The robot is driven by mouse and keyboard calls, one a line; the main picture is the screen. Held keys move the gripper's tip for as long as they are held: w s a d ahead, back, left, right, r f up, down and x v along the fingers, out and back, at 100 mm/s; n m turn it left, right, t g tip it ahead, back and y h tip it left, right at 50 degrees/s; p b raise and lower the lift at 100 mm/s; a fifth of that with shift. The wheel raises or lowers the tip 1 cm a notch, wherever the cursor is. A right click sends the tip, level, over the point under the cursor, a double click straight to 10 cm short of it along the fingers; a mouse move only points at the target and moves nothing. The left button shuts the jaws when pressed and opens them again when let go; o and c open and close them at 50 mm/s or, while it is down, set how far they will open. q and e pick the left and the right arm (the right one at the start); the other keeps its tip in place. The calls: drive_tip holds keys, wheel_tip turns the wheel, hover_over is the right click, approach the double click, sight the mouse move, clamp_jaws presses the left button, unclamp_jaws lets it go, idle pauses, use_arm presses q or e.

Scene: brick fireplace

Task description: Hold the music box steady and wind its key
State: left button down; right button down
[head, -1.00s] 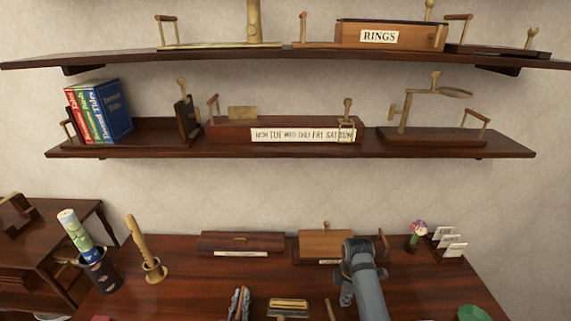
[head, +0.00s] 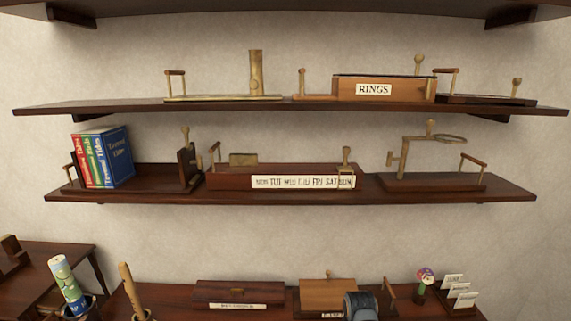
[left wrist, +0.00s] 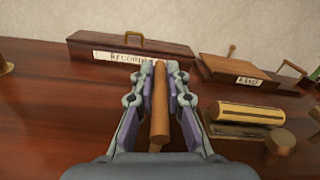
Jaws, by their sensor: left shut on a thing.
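In the left wrist view my left gripper (left wrist: 160,90) is shut on an upright brown wooden bar (left wrist: 160,110). Just right of it is a brass cylinder (left wrist: 248,113) on a dark base, with a round wooden knob (left wrist: 281,142) at its near right. This looks like the music box and its key; I cannot tell whether the held bar is joined to it. None of these shows in the head view, which is tilted too high. Only a dark grey part of an arm of mine shows at the bottom there; my right fingers are not in view.
Behind on the table stand a long dark box labelled like "RECORDER" (left wrist: 120,57) and a brown box with a peg (left wrist: 240,70). A flower figure (head: 424,277) and white cards (head: 460,290) stand right. Two loaded shelves (head: 290,187) hang above.

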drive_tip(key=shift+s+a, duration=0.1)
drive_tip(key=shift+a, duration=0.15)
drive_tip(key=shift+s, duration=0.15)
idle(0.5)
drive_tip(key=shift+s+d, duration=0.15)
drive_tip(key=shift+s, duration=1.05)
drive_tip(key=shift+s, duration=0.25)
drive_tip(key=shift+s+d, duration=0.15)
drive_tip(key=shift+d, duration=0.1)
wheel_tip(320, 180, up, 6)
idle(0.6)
